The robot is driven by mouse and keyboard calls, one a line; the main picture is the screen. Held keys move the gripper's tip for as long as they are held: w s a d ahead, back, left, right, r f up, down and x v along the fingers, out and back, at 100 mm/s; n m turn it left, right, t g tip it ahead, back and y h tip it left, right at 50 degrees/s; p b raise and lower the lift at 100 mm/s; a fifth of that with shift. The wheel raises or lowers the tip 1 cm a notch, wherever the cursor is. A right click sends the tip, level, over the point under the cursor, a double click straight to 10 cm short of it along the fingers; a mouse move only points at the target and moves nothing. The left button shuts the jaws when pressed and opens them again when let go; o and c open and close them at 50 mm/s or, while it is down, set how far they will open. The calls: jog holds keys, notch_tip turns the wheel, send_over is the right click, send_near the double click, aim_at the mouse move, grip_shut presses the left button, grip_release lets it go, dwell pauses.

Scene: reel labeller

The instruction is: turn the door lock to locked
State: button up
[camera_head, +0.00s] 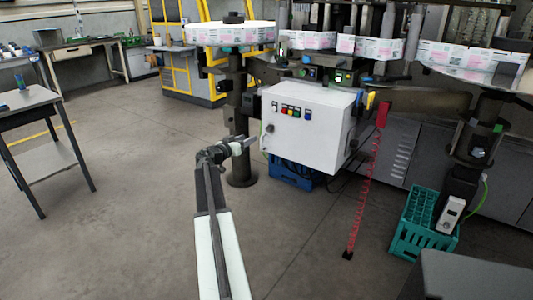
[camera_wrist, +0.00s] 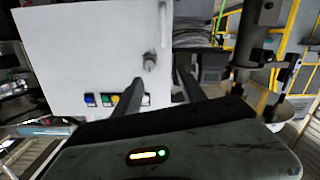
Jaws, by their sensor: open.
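The door lock (camera_wrist: 150,62) is a small round grey knob on the white cabinet door (camera_wrist: 75,50). In the wrist view, it shows just beyond my fingertips, nearer the left finger. In the head view, the door lock (camera_head: 270,128) is a small spot near the left edge of the cabinet front. Which way the lock is turned is too small to tell. My gripper (camera_wrist: 159,76) is open and empty, its fingers pointing at the door. In the head view, my gripper (camera_head: 248,143) is just left of the cabinet, apparently short of the lock.
Coloured buttons (camera_head: 291,110) sit on the cabinet front. A dark post (camera_head: 237,110) stands behind my gripper. A red coiled cord (camera_head: 364,190) hangs right of the cabinet, near a teal crate (camera_head: 408,242). The floor (camera_head: 130,200) left of my arm is clear.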

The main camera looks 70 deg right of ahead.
aim_at(267, 129)
jog(key=shift+h, duration=0.4)
jog(key=x, duration=0.4)
jog(key=s+x, duration=0.1)
jog(key=x, duration=0.2)
jog(key=s+x, duration=0.1)
jog(key=x, duration=0.3)
jog(key=shift+s+r, duration=0.2)
grip_shut()
